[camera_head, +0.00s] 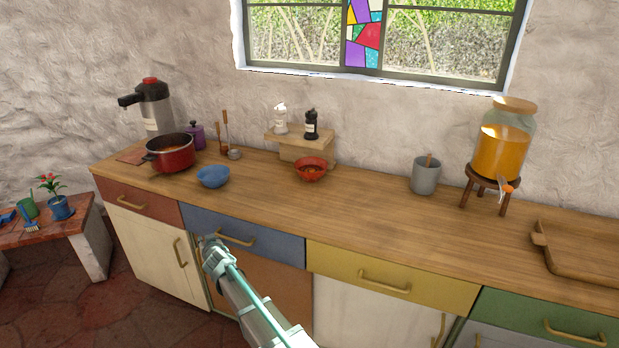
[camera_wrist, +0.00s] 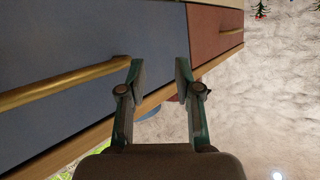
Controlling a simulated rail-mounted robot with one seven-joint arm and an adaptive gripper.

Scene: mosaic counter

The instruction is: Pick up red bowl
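The red bowl (camera_head: 311,169) stands upright on the wooden counter, in front of the small wooden spice stand, with something brownish inside. My gripper (camera_head: 207,243) is low in front of the counter, by the blue drawer, below and to the left of the red bowl and apart from it. In the wrist view my gripper (camera_wrist: 157,72) shows two fingers with a clear gap between them and nothing held. The red bowl cannot be made out for sure in the wrist view.
A blue bowl (camera_head: 213,177) and a red pot (camera_head: 170,153) stand left of the red bowl. A grey cup (camera_head: 425,175) and a drink dispenser (camera_head: 502,145) stand to the right. The blue drawer's handle (camera_wrist: 60,84) is close to my gripper. Counter (camera_head: 365,205) right of the bowl is clear.

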